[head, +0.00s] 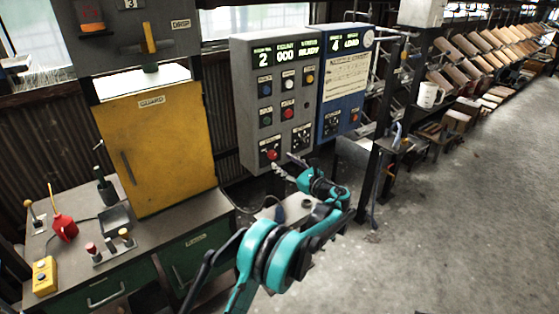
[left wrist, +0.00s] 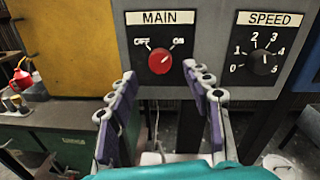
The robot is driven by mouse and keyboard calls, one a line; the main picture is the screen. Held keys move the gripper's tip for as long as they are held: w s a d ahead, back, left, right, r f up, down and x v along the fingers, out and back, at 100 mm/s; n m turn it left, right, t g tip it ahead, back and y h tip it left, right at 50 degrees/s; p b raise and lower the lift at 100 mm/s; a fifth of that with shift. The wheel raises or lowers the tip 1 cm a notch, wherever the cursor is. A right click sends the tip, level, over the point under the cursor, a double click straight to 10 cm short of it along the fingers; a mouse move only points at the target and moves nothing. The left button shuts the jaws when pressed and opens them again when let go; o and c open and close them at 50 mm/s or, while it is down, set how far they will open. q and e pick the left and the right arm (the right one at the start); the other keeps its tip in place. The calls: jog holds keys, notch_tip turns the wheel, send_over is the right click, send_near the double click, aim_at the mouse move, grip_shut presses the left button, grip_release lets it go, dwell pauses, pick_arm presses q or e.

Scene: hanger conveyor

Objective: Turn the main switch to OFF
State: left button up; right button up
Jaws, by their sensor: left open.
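The main switch is a round red knob (left wrist: 161,61) on a black plate marked MAIN, with OFF at its upper left and ON at its upper right. In the head view the red knob (head: 271,154) is low on the grey control panel (head: 246,90). My left gripper (left wrist: 160,92) is open and empty, its fingers spread to either side below the knob, apart from it. In the head view the left gripper (head: 287,166) is just in front of the panel's lower edge. My right gripper is not in view.
A black SPEED dial (left wrist: 262,61) sits right of the main switch. A blue panel (head: 345,85) adjoins the grey one. A yellow guard door (head: 157,150) and a bench with a red oil can (head: 64,228) are at the left. Open floor (head: 470,220) lies right.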

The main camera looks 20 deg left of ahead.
aim_at(274, 156)
pick_arm(q)
jog(key=x, duration=0.4)
jog(key=shift+w+a+b, duration=0.1)
jog(key=shift+b, duration=0.3)
grip_shut()
